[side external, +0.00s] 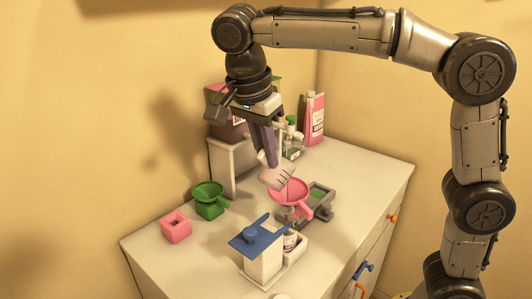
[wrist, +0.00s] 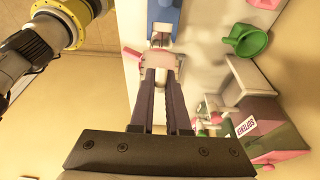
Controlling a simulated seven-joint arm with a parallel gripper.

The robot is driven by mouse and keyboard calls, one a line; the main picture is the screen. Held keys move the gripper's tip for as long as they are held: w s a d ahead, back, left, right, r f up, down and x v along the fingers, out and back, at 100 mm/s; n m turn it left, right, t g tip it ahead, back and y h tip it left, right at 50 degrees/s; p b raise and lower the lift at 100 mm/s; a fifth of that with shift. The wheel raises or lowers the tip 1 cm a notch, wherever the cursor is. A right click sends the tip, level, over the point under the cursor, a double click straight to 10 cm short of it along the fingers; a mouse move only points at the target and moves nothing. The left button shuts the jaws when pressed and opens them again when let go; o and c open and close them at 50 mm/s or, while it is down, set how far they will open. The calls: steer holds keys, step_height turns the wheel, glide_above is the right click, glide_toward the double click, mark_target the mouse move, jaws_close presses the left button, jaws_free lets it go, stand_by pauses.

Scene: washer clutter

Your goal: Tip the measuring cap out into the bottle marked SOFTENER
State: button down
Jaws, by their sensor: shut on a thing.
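My gripper (side external: 268,162) is shut on the pale measuring cap (side external: 275,177), which has dark marking lines and is tilted. The cap is just above the left rim of a pink funnel (side external: 290,190); I cannot tell whether they touch. In the wrist view the cap (wrist: 158,60) is between my fingertips, and its contents are not visible. A dark pink container (side external: 228,130) on a white stand is partly behind my gripper. A pink bottle (side external: 314,118) stands at the back right. The container's label (wrist: 246,128) shows in the wrist view, but I cannot read SOFTENER with certainty on any bottle.
A green funnel (side external: 208,196) and a pink block with a square hole (side external: 175,226) are at the left. A white stand with a blue top (side external: 250,236) is in front, beside a small labelled bottle (side external: 290,241). A grey tray (side external: 322,204) is right of the pink funnel.

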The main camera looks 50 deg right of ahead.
steer(key=shift+d, duration=0.15)
steer(key=shift+d+f+y, duration=0.1)
steer(key=shift+d+y, duration=0.55)
steer(key=shift+y, duration=0.55)
steer(key=shift+d, duration=0.1)
steer(key=shift+d+y, duration=0.8)
steer(key=shift+y, duration=0.5)
steer(key=shift+d+y, duration=1)
steer(key=shift+y, duration=0.2)
steer(key=shift+d, duration=0.1)
